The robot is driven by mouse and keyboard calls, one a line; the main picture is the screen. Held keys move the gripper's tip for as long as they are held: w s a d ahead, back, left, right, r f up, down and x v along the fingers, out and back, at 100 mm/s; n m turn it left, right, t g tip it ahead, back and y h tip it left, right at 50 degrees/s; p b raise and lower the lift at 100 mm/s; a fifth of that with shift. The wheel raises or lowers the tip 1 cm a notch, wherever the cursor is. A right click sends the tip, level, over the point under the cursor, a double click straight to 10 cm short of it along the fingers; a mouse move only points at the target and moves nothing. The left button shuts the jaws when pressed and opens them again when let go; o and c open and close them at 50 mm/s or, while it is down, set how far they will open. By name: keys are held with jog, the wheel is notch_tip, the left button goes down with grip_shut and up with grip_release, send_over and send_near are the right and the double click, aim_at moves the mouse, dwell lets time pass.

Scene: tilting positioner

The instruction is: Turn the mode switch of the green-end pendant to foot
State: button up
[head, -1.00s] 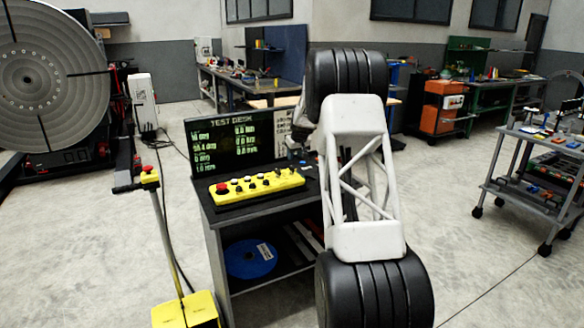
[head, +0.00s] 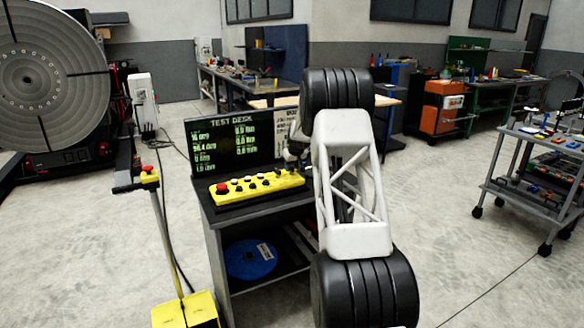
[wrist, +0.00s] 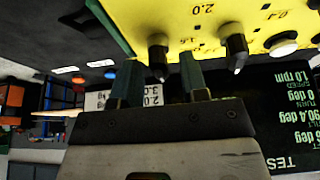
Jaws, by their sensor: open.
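The yellow pendant (head: 257,188) lies on the front of the test desk. In the wrist view its yellow face (wrist: 190,22) appears upside down at the top, with a green strip (wrist: 108,24) at its left end. Beside that end a black knob with a pale tip (wrist: 158,42) stands out from the face; a second such knob (wrist: 236,48) is to its right. My gripper (wrist: 158,68) is open and empty. Its fingertips are on either side of the first knob in the picture; I cannot tell whether they touch it. In the head view the gripper is mostly hidden by my arm.
The test desk's screen (head: 235,139) stands close behind the pendant. Other buttons, such as a white one (wrist: 283,48), sit near the knobs. A yellow pedestal with a red button (head: 149,171) stands left of the desk. A grey cart (head: 540,185) is at the right.

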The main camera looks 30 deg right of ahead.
grip_shut()
dwell(0.3)
jog(key=shift+m, duration=0.6)
jog(key=m+h, duration=0.2)
jog(key=m, duration=0.2)
jog(key=shift+a+m+g, duration=0.1)
jog(key=shift+m+g, duration=0.3)
jog(key=shift+w+m+g+h, duration=0.1)
jog(key=shift+m+g+h, duration=0.35)
jog(key=shift+m, duration=1)
jog(key=shift+m+g+h, duration=0.25)
jog(key=shift+m+h, duration=0.3)
jog(key=shift+m, duration=0.9)
